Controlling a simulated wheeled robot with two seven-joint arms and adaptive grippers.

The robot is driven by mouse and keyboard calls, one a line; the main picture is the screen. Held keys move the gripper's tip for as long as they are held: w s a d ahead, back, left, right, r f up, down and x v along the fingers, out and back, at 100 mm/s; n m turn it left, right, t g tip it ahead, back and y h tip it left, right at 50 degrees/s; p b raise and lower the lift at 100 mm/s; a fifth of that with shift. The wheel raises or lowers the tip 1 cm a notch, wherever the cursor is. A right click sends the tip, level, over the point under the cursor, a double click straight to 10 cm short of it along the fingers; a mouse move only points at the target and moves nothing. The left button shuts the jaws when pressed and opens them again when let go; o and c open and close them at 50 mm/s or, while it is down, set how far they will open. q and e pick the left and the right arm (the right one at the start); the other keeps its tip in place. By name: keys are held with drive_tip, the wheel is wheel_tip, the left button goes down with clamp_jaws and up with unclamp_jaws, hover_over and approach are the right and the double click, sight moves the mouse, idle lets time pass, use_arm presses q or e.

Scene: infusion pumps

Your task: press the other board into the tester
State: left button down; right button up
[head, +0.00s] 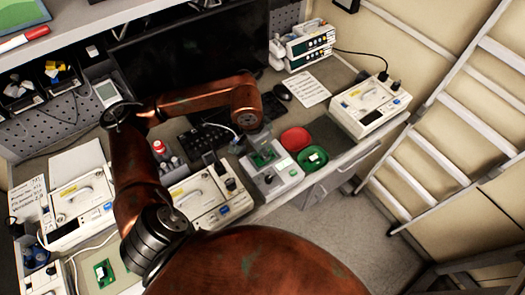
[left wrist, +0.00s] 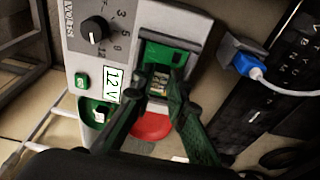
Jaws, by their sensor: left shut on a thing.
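The tester (head: 272,180) is a light grey box on the bench; its knob, green button and "12 V" label show in the left wrist view (left wrist: 75,45). A green board (head: 263,157) is at the tester's slot, under my left gripper (head: 261,146). In the left wrist view my left gripper (left wrist: 166,88) is shut on this board (left wrist: 160,78), between its green fingertips, right at the slot. The fingers hide part of the board, so I cannot tell how deep it sits. My right gripper is not in view.
A red dish (head: 296,138) and a green dish (head: 313,158) with something in it stand right of the tester. Another green board (head: 104,272) lies at the lower left. Pumps (head: 370,103) stand along the bench. A blue-plugged cable (left wrist: 245,65) is close by the tester.

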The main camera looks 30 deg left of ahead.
use_arm(q)
drive_tip(key=c, duration=1.8)
unclamp_jaws()
drive_tip(key=shift+r+p, duration=1.15)
drive_tip(key=shift+r, duration=2.35)
